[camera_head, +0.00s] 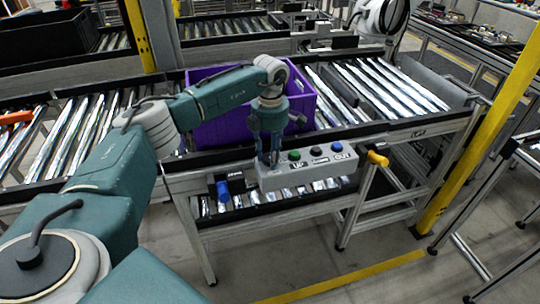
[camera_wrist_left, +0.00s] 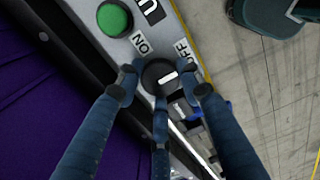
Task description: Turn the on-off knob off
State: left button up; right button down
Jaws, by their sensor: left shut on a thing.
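The on-off knob (camera_wrist_left: 160,73) is black with a white mark, seen in the left wrist view below the ON label (camera_wrist_left: 142,43) and OFF label (camera_wrist_left: 182,50). I cannot tell for sure which label its mark points at. My left gripper (camera_wrist_left: 160,85) has its fingers around the knob and is shut on it. In the head view my left gripper (camera_head: 268,160) reaches down to the left end of the grey control box (camera_head: 300,180), hiding the knob. My right gripper is not in view.
The box also carries a green button (camera_head: 294,155), a black button (camera_head: 316,150) and a blue button (camera_head: 337,146). A purple crate (camera_head: 310,105) stands on the rollers just behind. A blue cylindrical part (camera_head: 222,191) is left of the box. A yellow-capped handle (camera_head: 377,158) is to the right.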

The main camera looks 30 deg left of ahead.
pick_arm(q)
jog(key=shift+w+r, duration=0.1)
jog(key=o, duration=1.1)
jog(key=shift+o, duration=0.2)
notch_tip(320, 180, up, 12)
